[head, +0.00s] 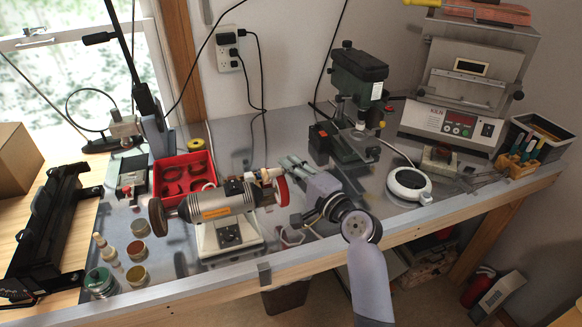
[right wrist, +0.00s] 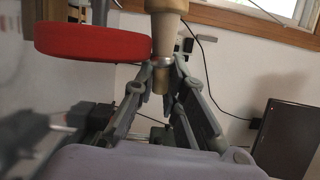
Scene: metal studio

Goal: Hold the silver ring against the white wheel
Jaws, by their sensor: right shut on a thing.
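My right gripper (head: 284,166) is at the right end of the bench polisher (head: 222,212), shut on a tan tapered piece (right wrist: 168,30). In the right wrist view the fingers (right wrist: 163,85) close around its lower end. A silver band (right wrist: 164,63), perhaps the silver ring, circles this piece at the fingertips. In the head view the pale piece (head: 265,175) lies just above the red wheel (head: 282,191). The red wheel is also close beside it in the right wrist view (right wrist: 92,42); I cannot tell whether they touch. I see no clearly white wheel. My left gripper is out of view.
A brown wheel (head: 157,217) is on the polisher's left end. A red tray (head: 184,171) stands behind it, small jars (head: 137,275) in front. A drill press (head: 357,90) stands behind my right arm, a round white device (head: 409,184) to its right. The bench's front edge is close.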

